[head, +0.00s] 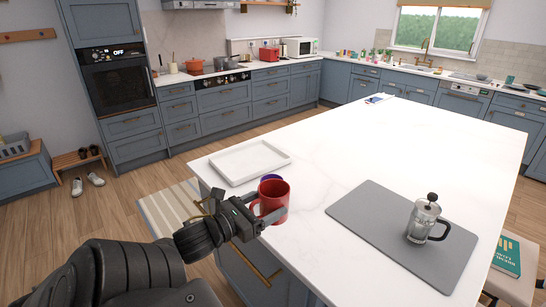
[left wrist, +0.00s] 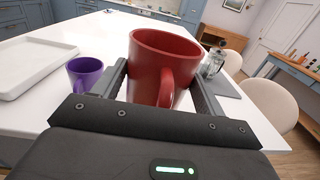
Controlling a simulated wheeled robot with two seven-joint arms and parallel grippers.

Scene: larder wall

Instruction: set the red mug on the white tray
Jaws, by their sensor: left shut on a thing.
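The red mug (head: 272,203) is upright between the fingers of my left gripper (head: 262,216), which is shut on it. It is near the island's left edge; I cannot tell whether its base touches the worktop. In the left wrist view the red mug (left wrist: 165,68) fills the space between the fingers of the gripper (left wrist: 165,92), its handle towards the camera. The white tray (head: 250,161) lies empty on the island, beyond the mug and a little left. Part of the tray (left wrist: 40,60) shows at the left of the wrist view. My right gripper is not in view.
A purple mug (left wrist: 85,73) stands between the tray and the red mug; in the head view the red mug mostly hides this purple mug (head: 270,178). A grey mat (head: 385,225) with a French press (head: 424,218) lies to the right. The island's far part is mostly clear.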

